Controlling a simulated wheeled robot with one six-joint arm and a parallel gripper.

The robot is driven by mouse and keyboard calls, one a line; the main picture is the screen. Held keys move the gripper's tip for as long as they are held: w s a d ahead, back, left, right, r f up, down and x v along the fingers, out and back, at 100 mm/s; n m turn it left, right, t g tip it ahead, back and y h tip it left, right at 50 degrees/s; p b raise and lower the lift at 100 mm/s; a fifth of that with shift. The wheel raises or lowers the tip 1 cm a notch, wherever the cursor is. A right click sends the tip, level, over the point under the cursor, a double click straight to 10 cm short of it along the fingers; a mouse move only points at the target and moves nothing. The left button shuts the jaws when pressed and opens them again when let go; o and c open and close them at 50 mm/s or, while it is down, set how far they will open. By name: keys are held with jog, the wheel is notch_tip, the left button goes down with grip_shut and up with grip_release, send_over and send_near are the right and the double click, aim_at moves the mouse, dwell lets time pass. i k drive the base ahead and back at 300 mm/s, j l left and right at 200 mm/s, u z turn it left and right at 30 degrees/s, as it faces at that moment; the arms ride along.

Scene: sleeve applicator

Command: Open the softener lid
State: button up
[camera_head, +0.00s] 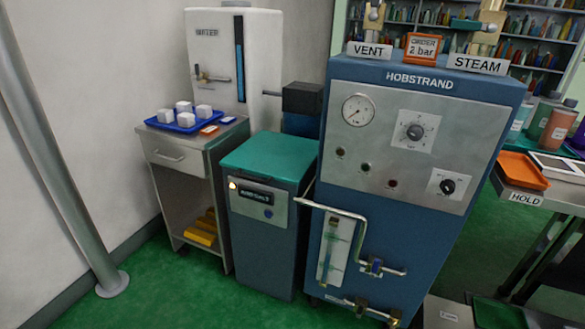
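The softener (265,250) is a dark grey-blue cabinet on the floor in the middle of the view. A light grey panel with a dark display and a small lit lamp is on its front. Its teal lid (270,154) lies flat on top and looks closed.
The blue Hobstrand machine (413,135) stands close at the right, with a pipe (345,212) jutting forward. A cabinet (172,158) bearing a blue tray (186,127) of white blocks is at the left. A white tank (262,50) stands behind. Green floor in front is clear.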

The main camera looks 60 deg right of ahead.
aim_at(287, 158)
jog(key=z, duration=1.25)
